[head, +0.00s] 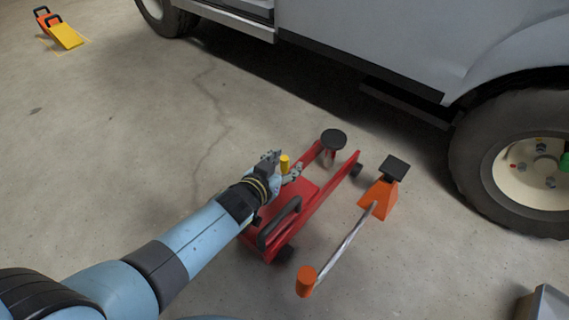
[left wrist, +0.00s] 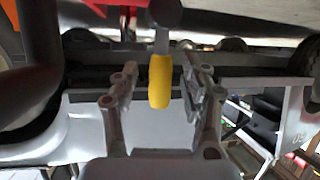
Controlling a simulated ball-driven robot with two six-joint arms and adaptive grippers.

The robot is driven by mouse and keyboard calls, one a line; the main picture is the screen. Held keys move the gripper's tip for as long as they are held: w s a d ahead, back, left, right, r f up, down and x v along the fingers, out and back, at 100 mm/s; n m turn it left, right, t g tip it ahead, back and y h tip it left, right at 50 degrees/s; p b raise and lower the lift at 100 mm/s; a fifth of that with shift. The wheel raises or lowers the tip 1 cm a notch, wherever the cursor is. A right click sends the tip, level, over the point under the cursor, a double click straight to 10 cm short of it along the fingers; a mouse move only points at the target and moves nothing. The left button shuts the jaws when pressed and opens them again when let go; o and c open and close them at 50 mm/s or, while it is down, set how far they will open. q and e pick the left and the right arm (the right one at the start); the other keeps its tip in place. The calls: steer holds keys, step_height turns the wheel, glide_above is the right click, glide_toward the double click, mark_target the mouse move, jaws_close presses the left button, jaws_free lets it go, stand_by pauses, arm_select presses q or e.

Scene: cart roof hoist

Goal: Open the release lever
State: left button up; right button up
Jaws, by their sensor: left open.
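The release lever (head: 284,165) is a short yellow grip on the red floor jack (head: 312,190). My left gripper (head: 286,162) is open at the lever, with one finger on either side of it. In the left wrist view the yellow lever (left wrist: 160,85) hangs on a dark stem between the two open fingers of my left gripper (left wrist: 159,92). A gap shows on both sides, so the fingers do not appear to be pressing on it. My right gripper is not in view.
The jack's black handle (head: 280,223) is close to my left forearm. An orange jack stand (head: 380,197) with a crank stands right of the jack. A grey vehicle (head: 400,40) with a wheel (head: 525,165) stands behind.

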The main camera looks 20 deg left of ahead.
arm_select(q)
steer(key=shift+c, duration=0.3)
jaws_close()
stand_by(0.3)
